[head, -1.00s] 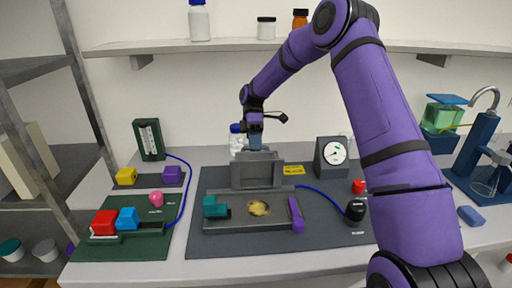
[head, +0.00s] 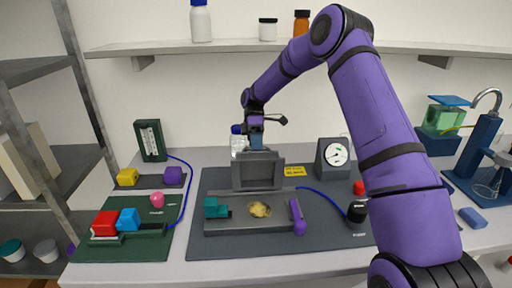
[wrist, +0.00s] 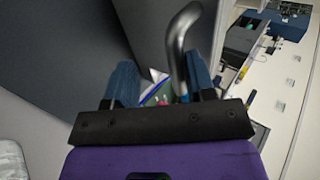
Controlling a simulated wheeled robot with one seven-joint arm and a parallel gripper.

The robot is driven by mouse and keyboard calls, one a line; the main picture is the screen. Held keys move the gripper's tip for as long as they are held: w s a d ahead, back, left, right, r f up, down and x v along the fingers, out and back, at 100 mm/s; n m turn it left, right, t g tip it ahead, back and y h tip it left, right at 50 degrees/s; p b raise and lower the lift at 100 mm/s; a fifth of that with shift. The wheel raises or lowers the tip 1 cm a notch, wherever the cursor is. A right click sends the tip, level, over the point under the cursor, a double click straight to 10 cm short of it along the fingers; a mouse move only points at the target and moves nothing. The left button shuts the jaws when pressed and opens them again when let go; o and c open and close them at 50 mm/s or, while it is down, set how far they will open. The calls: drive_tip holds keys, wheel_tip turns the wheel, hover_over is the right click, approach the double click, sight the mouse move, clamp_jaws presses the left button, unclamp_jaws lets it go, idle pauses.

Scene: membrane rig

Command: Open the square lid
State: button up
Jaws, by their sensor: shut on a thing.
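The square lid (head: 258,172) is a grey framed plate standing upright at the back of the grey base box (head: 225,227) in the head view. The base box shows its open top, with a yellowish piece (head: 259,210) in it. My gripper (head: 256,138) is at the top edge of the raised lid. In the wrist view the two blue fingers (wrist: 155,88) are on either side of a curved metal handle (wrist: 178,45), beside a large grey surface. The fingers' contact with the handle is partly hidden.
A teal block (head: 215,208) and a purple lever (head: 298,217) flank the box on a dark mat (head: 330,232). A gauge (head: 334,157) stands at back right. A blue hose runs to a black knob (head: 356,211). A shelf (head: 400,46) hangs above.

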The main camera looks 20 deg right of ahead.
drive_tip(key=shift+r, duration=0.2)
idle(0.3)
drive_tip(key=v, duration=0.7)
drive_tip(key=shift+w+d+r, duration=0.1)
idle(0.4)
